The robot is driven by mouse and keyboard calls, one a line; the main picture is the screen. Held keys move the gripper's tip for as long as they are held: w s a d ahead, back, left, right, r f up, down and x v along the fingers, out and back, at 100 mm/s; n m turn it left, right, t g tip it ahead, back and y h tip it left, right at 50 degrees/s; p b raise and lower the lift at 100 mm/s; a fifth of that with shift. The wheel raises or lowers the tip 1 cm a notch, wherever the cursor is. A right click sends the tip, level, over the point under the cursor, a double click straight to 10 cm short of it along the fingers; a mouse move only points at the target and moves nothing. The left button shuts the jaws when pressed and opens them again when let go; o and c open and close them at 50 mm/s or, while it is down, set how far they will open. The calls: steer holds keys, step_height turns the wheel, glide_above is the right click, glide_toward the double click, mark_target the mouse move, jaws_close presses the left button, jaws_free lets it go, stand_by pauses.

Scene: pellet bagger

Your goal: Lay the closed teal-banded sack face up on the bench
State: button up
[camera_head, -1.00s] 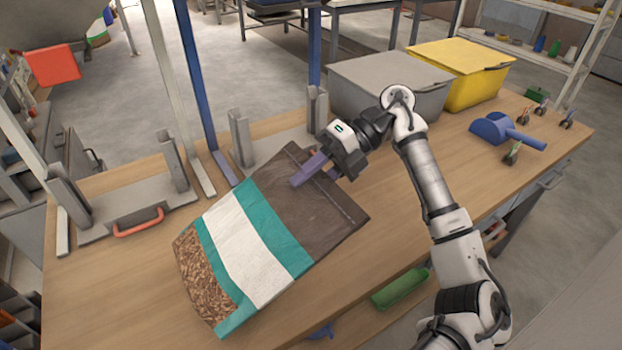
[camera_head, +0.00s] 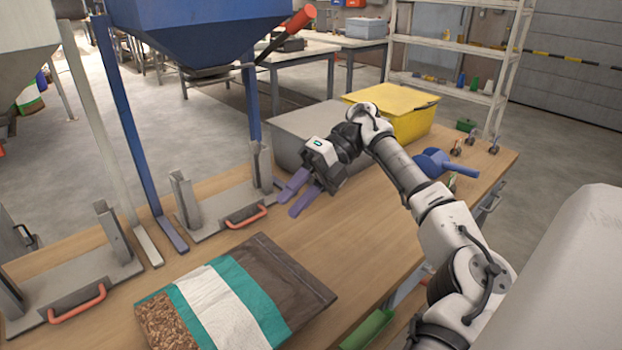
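The teal-banded sack (camera_head: 228,296) lies flat on the wooden bench (camera_head: 345,238). It is brown, with a white panel between two teal bands and a patch showing pellets at its lower left end. The printed side faces up, and its dark top end points to the upper right. The sack's lower edge is cut off by the picture's bottom. My gripper (camera_head: 291,193) is above the bench, beyond the sack's top end and apart from it. Its two purple fingers are spread, with nothing between them.
A grey bin (camera_head: 290,135) and a yellow bin (camera_head: 395,108) stand behind my gripper. A blue scoop (camera_head: 440,163) lies to the right. Metal brackets with red handles (camera_head: 246,217) line the bench's back left. A green tray (camera_head: 368,330) sits below the front edge.

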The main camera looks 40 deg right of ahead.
steer(key=p+v, duration=0.3)
steer(key=v, duration=0.1)
stand_by(0.7)
